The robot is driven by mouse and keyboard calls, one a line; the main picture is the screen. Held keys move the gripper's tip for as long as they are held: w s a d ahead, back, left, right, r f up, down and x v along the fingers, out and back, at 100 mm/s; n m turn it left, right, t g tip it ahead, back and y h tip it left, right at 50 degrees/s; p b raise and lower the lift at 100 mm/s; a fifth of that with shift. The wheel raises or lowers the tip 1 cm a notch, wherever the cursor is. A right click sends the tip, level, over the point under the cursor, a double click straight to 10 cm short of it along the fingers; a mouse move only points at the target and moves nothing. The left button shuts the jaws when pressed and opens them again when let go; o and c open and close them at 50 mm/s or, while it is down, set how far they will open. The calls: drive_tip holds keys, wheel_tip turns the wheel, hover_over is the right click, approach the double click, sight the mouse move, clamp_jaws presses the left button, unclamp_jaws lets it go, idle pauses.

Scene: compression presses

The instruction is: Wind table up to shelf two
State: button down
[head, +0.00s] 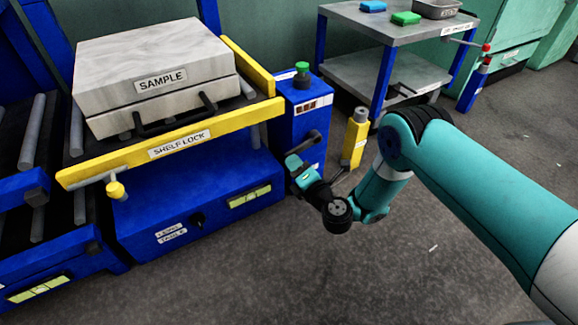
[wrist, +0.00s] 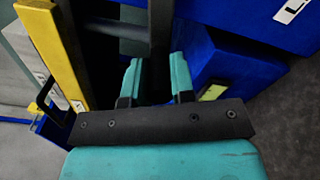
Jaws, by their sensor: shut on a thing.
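The lift table (head: 200,205) is a blue body with rollers on top, at the left of the head view. A grey block marked SAMPLE (head: 160,65) rests on it. A yellow bar marked SHELF LOCK (head: 180,145) runs along its front edge. A blue column (head: 305,120) with a green knob and a small display stands at its right end. A dark crank (head: 308,143) sticks out of the column. My gripper (head: 292,162) is at the crank, shut on its handle. In the wrist view, a dark bar (wrist: 160,35) runs between my fingers (wrist: 155,75); the grip's far side is hidden.
A yellow post (head: 355,140) with a grey top stands right of the column, close to my wrist. A grey two-level bench (head: 405,25) with blue and green blocks and a metal tray (head: 437,9) stands behind. Floor at the front is clear.

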drive_tip(key=shift+r+m, duration=0.4)
drive_tip(key=shift+r, duration=0.2)
drive_tip(key=shift+w+a, duration=0.1)
drive_tip(key=c, duration=1)
unclamp_jaws()
drive_tip(key=shift+o, duration=0.2)
drive_tip(key=p, duration=0.4)
drive_tip(key=shift+s+d+r, duration=0.2)
